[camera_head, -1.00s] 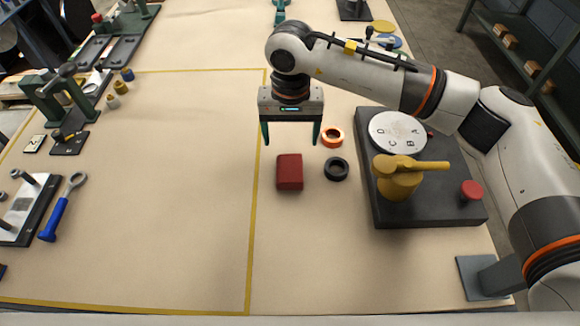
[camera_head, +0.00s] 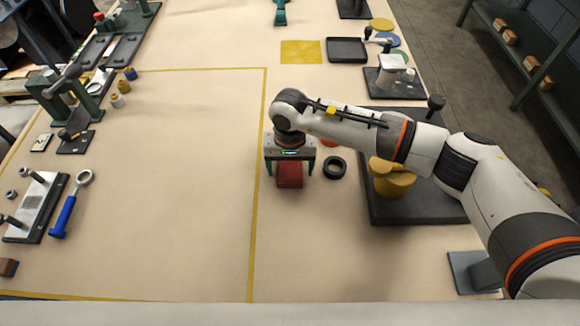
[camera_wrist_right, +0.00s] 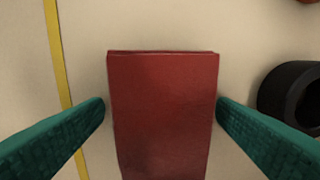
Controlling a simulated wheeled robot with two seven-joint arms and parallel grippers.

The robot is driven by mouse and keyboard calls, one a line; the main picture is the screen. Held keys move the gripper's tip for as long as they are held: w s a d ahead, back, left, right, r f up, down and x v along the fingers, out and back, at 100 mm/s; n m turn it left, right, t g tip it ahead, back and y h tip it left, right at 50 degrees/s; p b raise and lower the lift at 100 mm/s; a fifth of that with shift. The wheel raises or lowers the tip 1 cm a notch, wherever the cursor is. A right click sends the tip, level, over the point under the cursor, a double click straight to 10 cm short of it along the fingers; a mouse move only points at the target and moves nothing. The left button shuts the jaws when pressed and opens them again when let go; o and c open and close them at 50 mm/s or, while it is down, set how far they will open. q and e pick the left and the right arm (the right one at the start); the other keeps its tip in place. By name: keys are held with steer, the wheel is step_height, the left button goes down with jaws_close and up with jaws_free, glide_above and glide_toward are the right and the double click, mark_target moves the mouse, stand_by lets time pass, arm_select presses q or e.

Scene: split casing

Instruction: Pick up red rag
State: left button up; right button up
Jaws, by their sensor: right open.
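The red rag (camera_head: 289,179) is a folded block-like bundle on the tan table, just right of the yellow line. In the right wrist view the rag (camera_wrist_right: 163,110) fills the middle, upright in the picture. My right gripper (camera_head: 290,173) is over it, pointing down, with one green finger on each side. In the right wrist view my right gripper (camera_wrist_right: 161,104) is open, its fingertips close beside the rag's left and right edges. I cannot tell whether they touch it. My left gripper is not in view.
A black ring (camera_head: 334,167) lies close right of the rag; it also shows in the right wrist view (camera_wrist_right: 290,98). An orange ring (camera_head: 329,142) is partly hidden by my arm. The table left of the yellow line is mostly clear.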

mark_target(290, 166)
steer(key=c, duration=1.1)
steer(key=shift+r, duration=0.1)
step_height(290, 166, up, 10)
steer(key=shift+f+b, duration=0.1)
steer(key=shift+b, duration=0.85)
